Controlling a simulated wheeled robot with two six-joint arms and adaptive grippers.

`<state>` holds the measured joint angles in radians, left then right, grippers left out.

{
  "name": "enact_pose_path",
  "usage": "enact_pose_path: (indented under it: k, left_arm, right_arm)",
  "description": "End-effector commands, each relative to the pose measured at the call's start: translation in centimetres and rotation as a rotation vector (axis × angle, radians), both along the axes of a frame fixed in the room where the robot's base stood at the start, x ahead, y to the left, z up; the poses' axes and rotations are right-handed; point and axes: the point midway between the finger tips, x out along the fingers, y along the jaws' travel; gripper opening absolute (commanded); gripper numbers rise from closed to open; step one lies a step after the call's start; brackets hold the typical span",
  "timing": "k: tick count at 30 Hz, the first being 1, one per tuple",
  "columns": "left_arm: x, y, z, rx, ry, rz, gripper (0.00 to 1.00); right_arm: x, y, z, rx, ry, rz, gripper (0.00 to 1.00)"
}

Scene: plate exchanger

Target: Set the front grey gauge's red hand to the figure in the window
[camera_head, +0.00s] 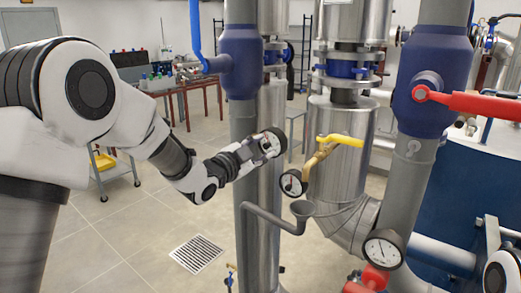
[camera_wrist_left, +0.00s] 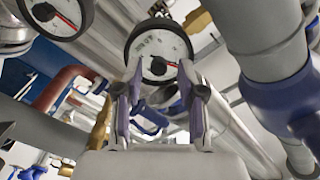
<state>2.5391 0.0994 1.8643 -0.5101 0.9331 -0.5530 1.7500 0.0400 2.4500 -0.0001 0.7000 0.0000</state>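A round gauge (camera_head: 272,142) with a pale face and a dark rim is at my left gripper (camera_head: 262,148), in front of the grey pipe. In the left wrist view this gauge (camera_wrist_left: 155,44) is upright ahead of the fingers, and its red hand (camera_wrist_left: 170,63) points right from a dark hub. My left gripper (camera_wrist_left: 160,82) is open there, its two purple-grey fingers apart over the lower part of the dial. I cannot tell whether they touch it. The figure in any window is too small to read. My right gripper is out of view.
Other gauges are lower on the pipes, one small (camera_head: 291,183) and one larger (camera_head: 383,249). A yellow lever (camera_head: 340,140) and a red lever (camera_head: 480,105) stick out nearby. The tiled floor at left is clear around a grate (camera_head: 197,254).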

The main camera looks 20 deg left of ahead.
Motion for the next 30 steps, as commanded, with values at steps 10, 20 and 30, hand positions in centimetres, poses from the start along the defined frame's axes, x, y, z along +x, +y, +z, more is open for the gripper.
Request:
enact_pose_path:
  k: [10, 20, 30]
  left_arm:
    - [-0.5, 0.2, -0.1, -0.001, 0.004, 0.001, 0.44]
    - [-7.5, 2.8, -0.1, -0.006, 0.003, 0.002, 0.44]
    - [-11.3, 4.0, -0.2, 0.001, 0.003, -0.001, 0.44]
  right_arm:
    - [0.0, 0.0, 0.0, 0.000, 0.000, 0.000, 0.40]
    - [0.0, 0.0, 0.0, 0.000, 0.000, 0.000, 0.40]
    - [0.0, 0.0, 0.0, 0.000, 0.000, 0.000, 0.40]
